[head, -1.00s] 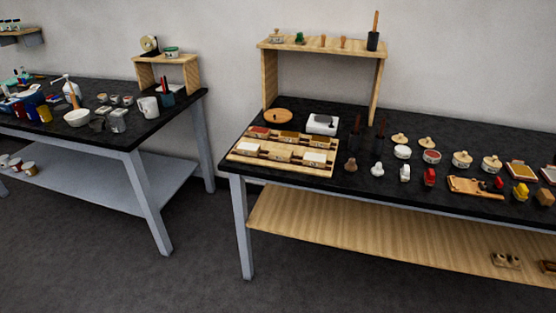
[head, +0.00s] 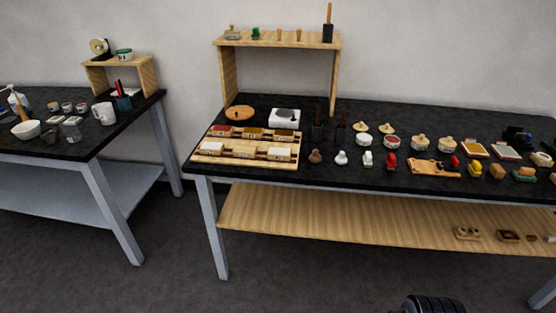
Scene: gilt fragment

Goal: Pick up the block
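Several small block-like things are on the black table, and I cannot tell which one is the task's block. A tan block (head: 497,171) stands near the table's right front, beside a yellow piece (head: 475,169). In a wooden rack (head: 203,161) at the table's left end sit box-shaped pieces: a red-topped one (head: 222,131), a brown-topped one (head: 254,134) and white-topped ones (head: 279,154). My gripper is not in view. A dark ribbed part at the bottom edge seems to be mine.
The black table (head: 350,178) has a wooden riser (head: 228,75) at the back and a wooden lower shelf (head: 330,215). Red stamps, lidded tins and a wooden board (head: 430,168) crowd its top. A second table (head: 125,140) stands left. Grey floor in front is clear.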

